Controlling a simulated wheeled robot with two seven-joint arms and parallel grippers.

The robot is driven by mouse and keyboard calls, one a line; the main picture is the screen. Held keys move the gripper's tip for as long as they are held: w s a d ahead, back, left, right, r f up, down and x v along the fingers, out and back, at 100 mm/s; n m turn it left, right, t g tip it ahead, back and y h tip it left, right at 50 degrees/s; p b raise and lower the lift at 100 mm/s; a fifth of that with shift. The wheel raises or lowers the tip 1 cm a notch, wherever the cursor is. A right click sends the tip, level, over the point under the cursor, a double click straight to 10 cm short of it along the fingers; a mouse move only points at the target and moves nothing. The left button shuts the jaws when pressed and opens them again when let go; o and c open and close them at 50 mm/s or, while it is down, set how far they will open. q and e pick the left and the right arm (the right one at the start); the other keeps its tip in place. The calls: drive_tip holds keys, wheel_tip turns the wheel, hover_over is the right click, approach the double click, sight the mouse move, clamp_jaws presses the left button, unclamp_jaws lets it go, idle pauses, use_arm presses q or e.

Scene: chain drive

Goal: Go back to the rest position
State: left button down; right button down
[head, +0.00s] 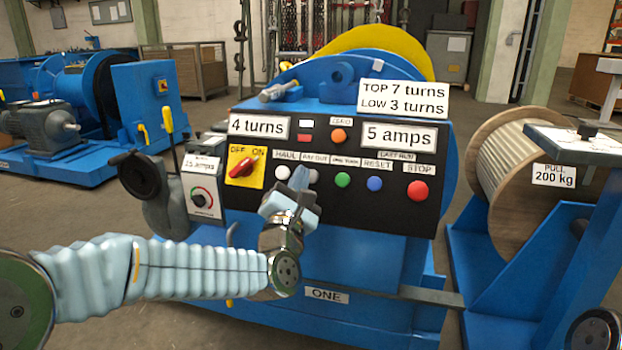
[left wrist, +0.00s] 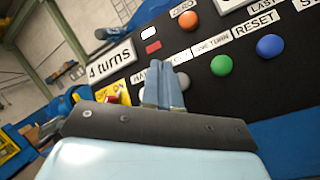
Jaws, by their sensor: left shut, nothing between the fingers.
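My left gripper (head: 300,180) is shut and empty in front of the black control panel (head: 330,205), by the HAUL and PAY OUT buttons. In the left wrist view its closed blue fingertips (left wrist: 163,88) point at the panel and partly cover a white button; I cannot tell whether they touch it. The panel has a white button (head: 282,171), a green button (head: 342,180), a blue button (head: 375,184), a red STOP button (head: 418,191) and an orange ZERO button (head: 338,136). A red OFF/ON switch (head: 242,168) sits on a yellow plate. My right gripper is not in view.
A grey box with a dial (head: 203,197) and a black round part (head: 140,177) stand left of the panel. A wooden drum (head: 510,215) in a blue frame (head: 590,260) is at right. Another blue machine (head: 85,110) stands at back left, with open floor before it.

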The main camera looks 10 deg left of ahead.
use_arm(q)
drive_tip(key=d+f+m+g+h+p, duration=0.3)
drive_tip(key=f+m+g+p, duration=0.55)
drive_tip(key=f, duration=1.75)
drive_tip(key=s+d+f+m+g+h+p, duration=0.1)
drive_tip(key=s+f+m+g, duration=0.5)
drive_tip(key=s+f+m, duration=0.3)
drive_tip(key=s+d+f+m+g+p, duration=0.1)
drive_tip(key=s+f+m+g, duration=0.5)
drive_tip(key=s, duration=1.1)
wheel_tip(320, 180, down, 6)
drive_tip(key=m+p, duration=0.1)
drive_tip(key=m, duration=0.2)
drive_tip(key=shift+d+r+g+h, duration=0.15)
drive_tip(key=shift+r+g+h, duration=0.05)
drive_tip(key=shift+g+h, duration=0.2)
